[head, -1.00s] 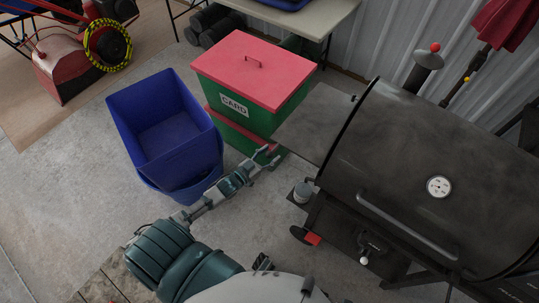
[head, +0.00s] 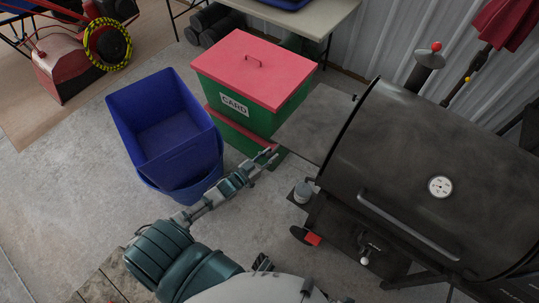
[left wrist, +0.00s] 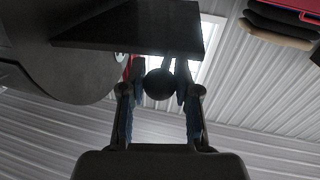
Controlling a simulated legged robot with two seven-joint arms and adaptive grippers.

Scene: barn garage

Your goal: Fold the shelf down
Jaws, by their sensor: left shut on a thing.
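The shelf (head: 318,124) is a flat dark grey plate on the left side of the black barrel grill (head: 400,175). It stands out level from the grill's end. In the left wrist view, the dark shelf (left wrist: 135,25) shows from below, across the top. My left gripper (head: 270,157) is at the shelf's outer left edge, near its front corner. In the left wrist view, my left gripper (left wrist: 159,82) is shut on a round black knob (left wrist: 160,84) beneath the shelf. The knob is hidden in the head view.
A green box with a red lid (head: 262,68) stands close behind the shelf. A blue bin (head: 150,105) is left of my left arm. A small can (head: 303,190) sits on a ledge at the grill's front left. Concrete floor (head: 240,225) is clear between arm and grill.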

